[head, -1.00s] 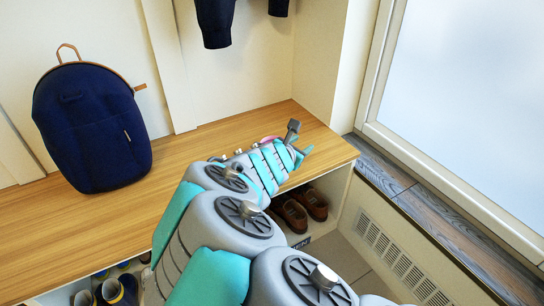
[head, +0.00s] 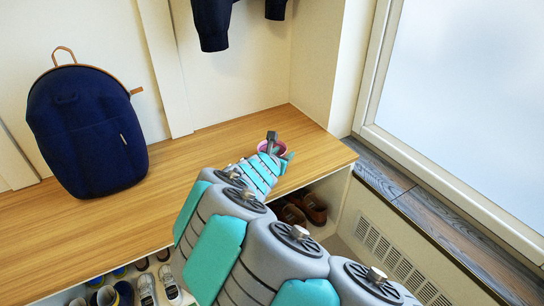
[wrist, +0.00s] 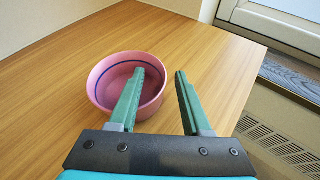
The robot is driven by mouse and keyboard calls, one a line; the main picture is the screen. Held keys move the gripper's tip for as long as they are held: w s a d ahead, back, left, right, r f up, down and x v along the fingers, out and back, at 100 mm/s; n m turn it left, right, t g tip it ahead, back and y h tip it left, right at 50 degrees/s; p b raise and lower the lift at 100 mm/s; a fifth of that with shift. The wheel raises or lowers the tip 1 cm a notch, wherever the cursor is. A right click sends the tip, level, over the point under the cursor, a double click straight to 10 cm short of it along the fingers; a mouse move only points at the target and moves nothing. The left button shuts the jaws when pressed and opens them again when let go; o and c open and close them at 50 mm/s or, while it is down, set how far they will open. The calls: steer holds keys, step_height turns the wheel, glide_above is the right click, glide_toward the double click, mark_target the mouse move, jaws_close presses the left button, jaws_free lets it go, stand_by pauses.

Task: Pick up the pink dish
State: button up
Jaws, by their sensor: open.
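The pink dish (wrist: 103,75) is a round bowl with a blue line inside. It stands upright on the wooden bench top (wrist: 205,60). In the wrist view my gripper (wrist: 160,72) is open, with its left finger over the inside of the dish and its right finger outside, to the right of the rim. The near part of the dish is hidden behind the left finger and the gripper body. In the head view the dish (head: 282,146) is mostly hidden behind my gripper (head: 282,152). I cannot tell whether a finger touches it.
A dark blue backpack (head: 88,130) stands at the left of the bench. Dark clothing (head: 212,25) hangs above. Shoes (head: 308,207) sit in the cubbies below. A wall and window sill (head: 400,185) lie to the right. The middle of the bench is clear.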

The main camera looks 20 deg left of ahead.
steer(key=shift+w, duration=0.1)
jaws_close()
stand_by(0.3)
stand_by(0.4)
